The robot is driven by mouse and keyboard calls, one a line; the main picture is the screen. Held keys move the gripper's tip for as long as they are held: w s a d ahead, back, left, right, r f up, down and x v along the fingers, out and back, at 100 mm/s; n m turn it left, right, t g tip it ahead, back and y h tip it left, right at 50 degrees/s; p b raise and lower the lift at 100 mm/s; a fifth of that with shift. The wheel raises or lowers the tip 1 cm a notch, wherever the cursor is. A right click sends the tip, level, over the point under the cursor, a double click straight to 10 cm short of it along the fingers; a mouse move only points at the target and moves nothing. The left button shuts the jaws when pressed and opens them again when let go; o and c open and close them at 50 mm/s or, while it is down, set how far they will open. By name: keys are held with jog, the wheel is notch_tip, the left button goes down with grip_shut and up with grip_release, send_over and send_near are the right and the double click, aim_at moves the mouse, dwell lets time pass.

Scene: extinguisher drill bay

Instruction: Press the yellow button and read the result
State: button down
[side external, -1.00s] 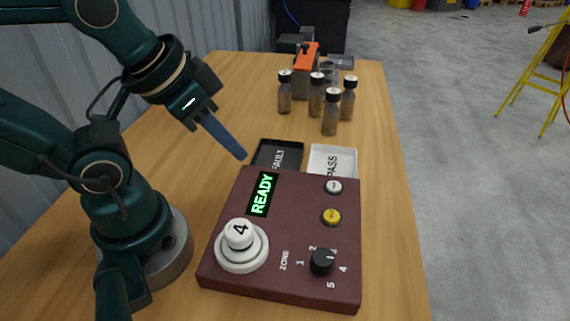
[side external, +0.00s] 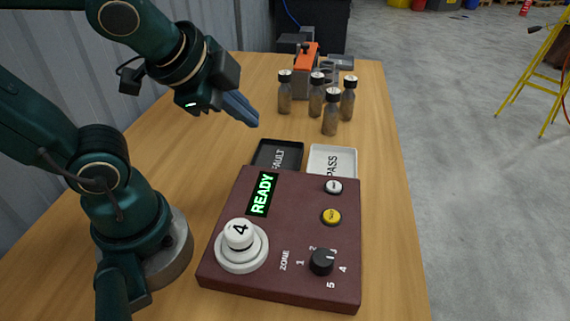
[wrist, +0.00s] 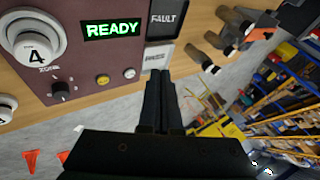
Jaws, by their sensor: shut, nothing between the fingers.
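The yellow button (side external: 331,217) is on the right side of a maroon control box (side external: 225,275), below a white button (side external: 334,187). It also shows in the wrist view (wrist: 102,79). The box's display (side external: 262,194) reads READY in green. A white piece marked 4 (side external: 239,236) sits on a round white base on the box. A black zone knob (side external: 321,262) is at the lower right. My gripper (side external: 252,119) is shut and empty, in the air above the table behind the box, apart from the button. Its fingers show in the wrist view (wrist: 161,80).
Behind the box lie a black FAULT tray (side external: 258,155) and a white PASS tray (side external: 351,152). Several capped bottles (side external: 331,118) stand farther back, near an orange and grey device (side external: 306,58). The table (side external: 393,200) is clear to the right of the box.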

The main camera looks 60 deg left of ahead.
jog(key=w+d+m+t, duration=0.2)
jog(key=w+d+m, duration=0.35)
jog(key=m, duration=0.65)
jog(key=m+h, duration=0.3)
jog(key=m, duration=0.4)
send_over(326, 219)
notch_tip(326, 219, down, 3)
jog(key=shift+d+r, duration=0.1)
jog(key=shift+r, duration=0.1)
jog(key=shift+y, duration=0.3)
jog(key=shift+f, duration=4.45)
jog(key=shift+f, duration=0.4)
